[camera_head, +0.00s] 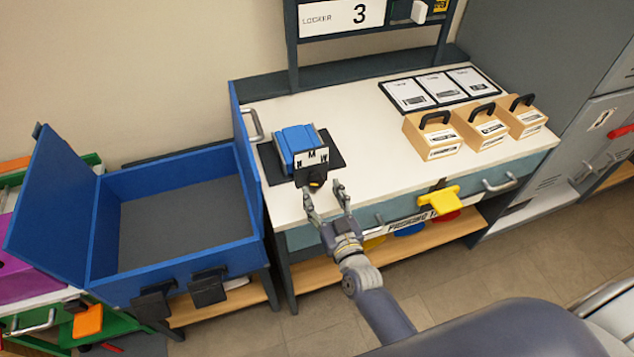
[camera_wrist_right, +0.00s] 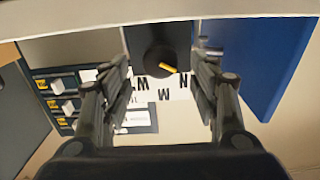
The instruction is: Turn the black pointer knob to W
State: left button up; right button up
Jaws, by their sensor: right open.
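The black pointer knob (camera_head: 316,178) is at the front of a blue fixture (camera_head: 298,146) on the bench, below a white plate (camera_head: 312,160) lettered N, M and W. In the right wrist view the knob (camera_wrist_right: 158,55) has a yellow pointer (camera_wrist_right: 168,68) slanting toward the N (camera_wrist_right: 183,81); the W (camera_wrist_right: 141,83) is on the other side of the M. My right gripper (camera_head: 323,190) is open just in front of the knob. In the wrist view its fingers stand on either side of the knob, with visible gaps. My left gripper is not in view.
A blue open bin (camera_head: 245,200) stands left of the bench. Wooden boxes with black handles (camera_head: 432,137) and a black-framed card panel (camera_head: 440,104) are at the right. A yellow handle (camera_head: 438,200) juts from the bench front. The bench middle is clear.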

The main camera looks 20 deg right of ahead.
aim_at(317, 184)
jog(key=w, duration=0.2)
jog(key=shift+w+a, duration=0.1)
jog(key=shift+w, duration=0.7)
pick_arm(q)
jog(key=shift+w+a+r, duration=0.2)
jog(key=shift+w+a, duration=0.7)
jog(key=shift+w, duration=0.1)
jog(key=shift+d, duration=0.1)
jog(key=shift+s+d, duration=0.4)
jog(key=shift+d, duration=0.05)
pick_arm(e)
jog(key=c, duration=1)
